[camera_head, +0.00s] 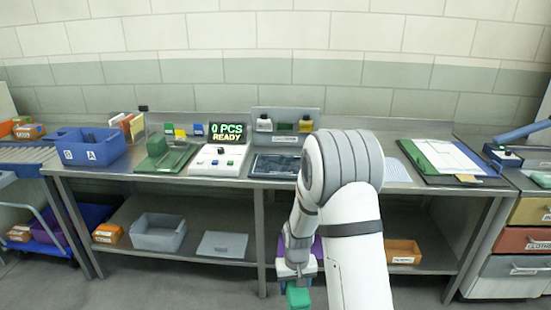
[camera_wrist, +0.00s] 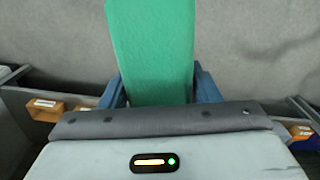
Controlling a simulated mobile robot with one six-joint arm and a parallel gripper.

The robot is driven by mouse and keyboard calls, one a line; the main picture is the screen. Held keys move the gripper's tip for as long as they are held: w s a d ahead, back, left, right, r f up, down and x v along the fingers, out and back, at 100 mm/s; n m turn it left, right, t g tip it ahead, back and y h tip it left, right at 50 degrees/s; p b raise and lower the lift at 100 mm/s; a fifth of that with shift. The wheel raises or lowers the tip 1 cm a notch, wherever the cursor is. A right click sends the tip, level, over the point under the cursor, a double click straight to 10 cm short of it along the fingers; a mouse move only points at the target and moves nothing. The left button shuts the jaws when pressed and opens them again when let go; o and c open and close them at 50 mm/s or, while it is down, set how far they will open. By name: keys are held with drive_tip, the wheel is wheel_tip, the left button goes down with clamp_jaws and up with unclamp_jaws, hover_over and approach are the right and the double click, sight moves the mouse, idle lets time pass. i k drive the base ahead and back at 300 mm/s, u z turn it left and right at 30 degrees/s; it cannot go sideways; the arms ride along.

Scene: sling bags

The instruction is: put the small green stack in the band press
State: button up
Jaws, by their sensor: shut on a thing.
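My gripper (camera_head: 298,282) hangs low in front of the bench, shut on a green block that I take for the small green stack (camera_head: 298,298). In the wrist view the stack (camera_wrist: 152,50) sits between the two blue fingers (camera_wrist: 158,90) and reaches past the top edge; its far end is out of view. I cannot tell for sure which device is the band press. A white device (camera_head: 218,160) with a display reading "0 PCS READY" stands on the bench. Right of it is a dark plate (camera_head: 275,166) before a grey upright panel, partly behind my arm.
A blue bin (camera_head: 90,146) and a green mat (camera_head: 180,160) with a green block (camera_head: 156,146) are on the bench's left. A green board with papers (camera_head: 447,158) lies at right. The lower shelf (camera_head: 190,225) holds a grey bin (camera_head: 158,232). Floor in front is clear.

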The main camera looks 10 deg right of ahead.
sight(172, 160)
drive_tip(key=z, duration=0.5)
drive_tip(key=i, duration=0.85)
drive_tip(key=z, duration=0.05)
